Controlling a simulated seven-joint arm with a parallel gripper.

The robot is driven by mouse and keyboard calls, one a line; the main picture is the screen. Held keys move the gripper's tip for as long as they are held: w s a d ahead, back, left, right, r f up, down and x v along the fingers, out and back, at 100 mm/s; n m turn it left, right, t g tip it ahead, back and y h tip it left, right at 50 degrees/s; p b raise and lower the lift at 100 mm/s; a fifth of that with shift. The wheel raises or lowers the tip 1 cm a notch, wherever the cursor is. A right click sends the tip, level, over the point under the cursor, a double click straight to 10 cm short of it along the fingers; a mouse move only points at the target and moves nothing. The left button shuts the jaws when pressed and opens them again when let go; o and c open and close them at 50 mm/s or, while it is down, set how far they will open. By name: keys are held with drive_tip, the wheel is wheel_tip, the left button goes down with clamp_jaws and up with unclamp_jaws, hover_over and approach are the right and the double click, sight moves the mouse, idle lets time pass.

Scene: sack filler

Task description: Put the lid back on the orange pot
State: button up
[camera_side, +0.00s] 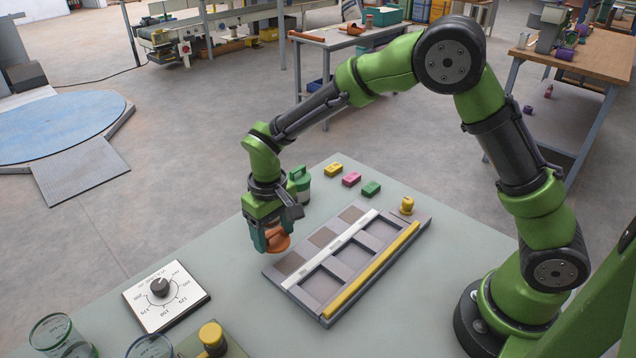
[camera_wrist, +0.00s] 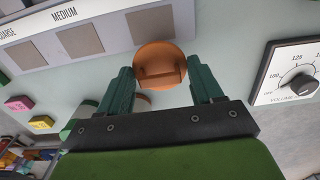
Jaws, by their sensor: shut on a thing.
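My gripper (camera_side: 270,238) is low over the table, left of the grey tray. It is shut on a round orange piece (camera_side: 279,243), which looks like the lid. In the wrist view the orange piece (camera_wrist: 160,62) shows as a disc with a raised bar, between the two green fingers of my gripper (camera_wrist: 165,82).
A grey tray (camera_side: 345,262) with square recesses and a yellow bar lies right of my gripper. A green-lidded jar (camera_side: 301,186) stands close behind. A dial panel (camera_side: 166,296) and glass containers (camera_side: 62,338) are front left. Small coloured blocks (camera_side: 351,180) lie at the back.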

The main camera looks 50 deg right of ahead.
drive_tip(key=s, duration=0.1)
drive_tip(key=s+d, duration=0.1)
drive_tip(key=s, duration=0.2)
drive_tip(key=shift+s+d+r, duration=0.25)
drive_tip(key=shift+d, duration=0.1)
drive_tip(key=w+d+r+m, duration=0.2)
drive_tip(key=w+r+m, duration=0.15)
drive_tip(key=w, duration=0.35)
drive_tip(key=w+d+r+m, duration=0.3)
drive_tip(key=w+r, duration=0.2)
drive_tip(key=w, duration=0.2)
drive_tip(key=shift+n, duration=0.25)
drive_tip(key=shift+w+a+f, duration=0.1)
drive_tip(key=shift+f, duration=1.5)
drive_tip(key=shift+w+a+f, duration=0.1)
drive_tip(key=shift+f, duration=1.45)
drive_tip(key=shift+f, duration=0.2)
drive_tip(key=o, duration=1.1)
drive_tip(key=shift+o, duration=0.4)
wheel_tip(320, 180, up, 7)
